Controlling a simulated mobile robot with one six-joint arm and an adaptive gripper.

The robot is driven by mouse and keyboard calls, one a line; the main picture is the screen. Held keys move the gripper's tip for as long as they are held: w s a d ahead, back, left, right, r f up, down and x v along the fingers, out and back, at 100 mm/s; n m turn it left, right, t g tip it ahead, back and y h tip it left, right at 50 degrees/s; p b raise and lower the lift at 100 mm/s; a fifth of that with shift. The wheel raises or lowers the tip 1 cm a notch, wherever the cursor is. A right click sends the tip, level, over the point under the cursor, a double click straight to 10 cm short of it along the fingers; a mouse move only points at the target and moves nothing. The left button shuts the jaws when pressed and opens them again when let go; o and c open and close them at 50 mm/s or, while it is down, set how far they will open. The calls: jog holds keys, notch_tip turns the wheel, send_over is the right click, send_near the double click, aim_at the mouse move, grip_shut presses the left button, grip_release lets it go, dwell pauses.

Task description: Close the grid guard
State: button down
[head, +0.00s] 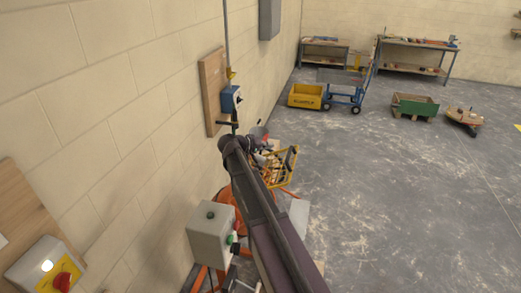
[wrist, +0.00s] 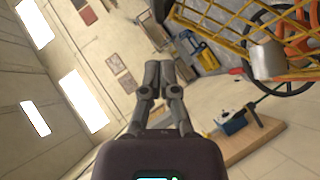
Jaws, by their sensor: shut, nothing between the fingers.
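The yellow grid guard (head: 288,163) shows in the head view just beyond and right of the end of my arm. It looks tilted up, but my arm hides part of it. In the wrist view the guard's yellow bars (wrist: 222,33) cross the upper right. My gripper (wrist: 168,70) is shut and empty in the wrist view, left of the bars and apart from them in the picture. The orange mixer frame (head: 221,194) stands under my arm, largely hidden. A dark handwheel (wrist: 285,88) and a pale grey block (wrist: 268,61) show beside the guard.
A grey control box (head: 210,235) stands near my arm. A blue switch box (head: 231,98) is on a wooden wall board (head: 212,80). A yellow tub (head: 306,96), a blue cart (head: 345,92) and a green box (head: 414,106) stand farther back.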

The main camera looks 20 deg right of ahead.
jog(key=b, duration=0.2)
send_over(281, 167)
jog(key=w+a, duration=0.1)
notch_tip(281, 167, down, 2)
jog(key=shift+f, duration=0.25)
jog(key=shift+s+d+f+b, duration=0.35)
jog(key=shift+d, duration=0.3)
jog(key=shift+s+a+f, duration=0.1)
